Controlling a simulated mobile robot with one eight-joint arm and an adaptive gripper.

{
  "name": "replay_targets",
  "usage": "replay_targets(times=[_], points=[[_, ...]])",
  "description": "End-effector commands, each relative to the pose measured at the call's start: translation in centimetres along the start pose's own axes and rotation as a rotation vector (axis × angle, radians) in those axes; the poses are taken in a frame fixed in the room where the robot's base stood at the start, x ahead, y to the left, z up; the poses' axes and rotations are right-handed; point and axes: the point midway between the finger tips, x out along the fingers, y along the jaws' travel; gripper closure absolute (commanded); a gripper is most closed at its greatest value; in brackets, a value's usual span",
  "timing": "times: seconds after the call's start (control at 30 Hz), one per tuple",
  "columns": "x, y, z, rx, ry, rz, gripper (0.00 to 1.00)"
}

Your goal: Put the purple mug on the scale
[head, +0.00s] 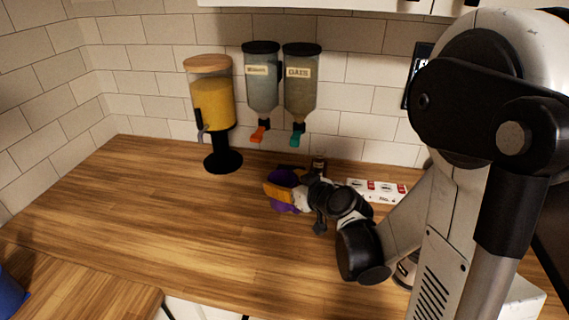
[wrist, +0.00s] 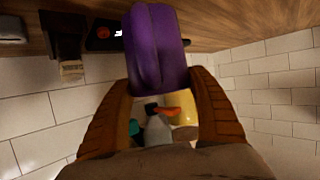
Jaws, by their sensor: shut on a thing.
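The purple mug (head: 286,177) is in my gripper (head: 280,192), low over the middle of the wooden counter. In the wrist view the mug (wrist: 157,45) sits between the two orange-brown fingers of my gripper (wrist: 161,82), which are shut on it from both sides. A flat black thing with a lit white display, seemingly the scale (wrist: 103,42), is close beside the mug in that view. In the head view the scale (head: 290,168) is a dark strip behind the mug, mostly hidden. I cannot tell whether the mug touches the counter or the scale.
A small dark bottle (head: 319,166) stands just behind my gripper. A white box with red marks (head: 378,190) lies to the right. A yellow drink dispenser (head: 213,105) and two wall dispensers (head: 282,90) are at the back. The counter's left side (head: 130,205) is clear.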

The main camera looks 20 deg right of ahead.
Motion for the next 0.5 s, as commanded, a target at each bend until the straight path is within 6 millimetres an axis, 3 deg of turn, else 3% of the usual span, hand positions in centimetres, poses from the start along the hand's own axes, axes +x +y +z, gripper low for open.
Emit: replay_targets(times=[0.3, 0.5], points=[[6.0, 6.5, -2.1, 0.001, 0.001, 0.002, 0.72], [8.2, 8.9, -3.2, 0.002, 0.001, 0.001, 0.72]])
